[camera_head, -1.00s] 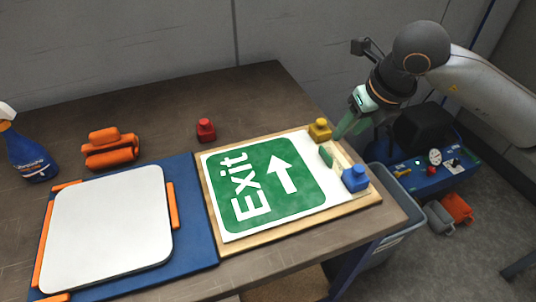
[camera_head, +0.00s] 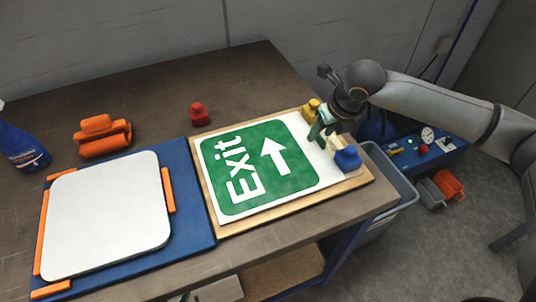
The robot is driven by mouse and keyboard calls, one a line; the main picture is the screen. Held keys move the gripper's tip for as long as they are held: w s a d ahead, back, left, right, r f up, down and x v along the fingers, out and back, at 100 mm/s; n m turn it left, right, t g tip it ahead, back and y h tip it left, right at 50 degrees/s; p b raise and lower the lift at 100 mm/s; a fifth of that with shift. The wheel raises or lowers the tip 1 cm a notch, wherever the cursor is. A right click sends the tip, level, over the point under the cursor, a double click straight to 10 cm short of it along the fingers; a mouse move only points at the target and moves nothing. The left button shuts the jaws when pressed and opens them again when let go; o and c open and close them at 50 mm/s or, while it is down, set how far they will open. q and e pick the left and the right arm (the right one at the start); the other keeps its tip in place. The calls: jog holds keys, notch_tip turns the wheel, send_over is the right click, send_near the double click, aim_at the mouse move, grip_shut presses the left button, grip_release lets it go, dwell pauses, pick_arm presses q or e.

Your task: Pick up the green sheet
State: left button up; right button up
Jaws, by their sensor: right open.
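The green sheet (camera_head: 300,178), with white "Exit" letters and an arrow, lies flat on a white backing on a wooden board (camera_head: 232,229). My right gripper (camera_head: 322,140) is open at the sheet's right end, between the yellow block (camera_head: 310,110) and the blue block (camera_head: 347,159). I cannot tell whether its fingers touch the sheet's edge. The gripper and wrist hide part of that edge. My left gripper is not in view.
A white plate (camera_head: 105,215) lies on a blue mat (camera_head: 195,200) with orange strips at the left. An orange roller (camera_head: 103,138), a red block (camera_head: 199,114) and a blue spray bottle (camera_head: 22,148) stand behind. A grey bin (camera_head: 392,182) is beyond the table's right edge.

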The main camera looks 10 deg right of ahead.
jog(key=shift+w+f, duration=0.1)
jog(key=shift+f, duration=0.15)
grip_shut()
dwell(0.5)
